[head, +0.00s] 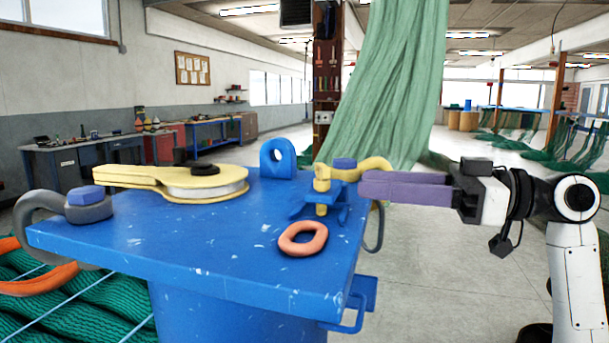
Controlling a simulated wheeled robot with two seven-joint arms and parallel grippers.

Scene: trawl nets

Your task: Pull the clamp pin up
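A yellow pin (321,183) stands upright in a blue bracket (337,206) near the right edge of the blue table (200,245). I take it to be the clamp pin. A bent yellow bar (374,163) shows right of the pin's top, but I cannot tell if they are joined. My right gripper (364,188) comes in from the right with purple fingers level, their tips just right of the bracket and below the yellow bar. The fingers overlap in this view, so their gap and any contact are unclear. My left gripper is not in view.
An orange ring (303,239) lies in front of the bracket. A blue lug (278,159) stands behind. A yellow block (180,182) and grey shackle (40,208) are at left. Green netting (395,80) hangs behind; more netting (70,305) lies below left.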

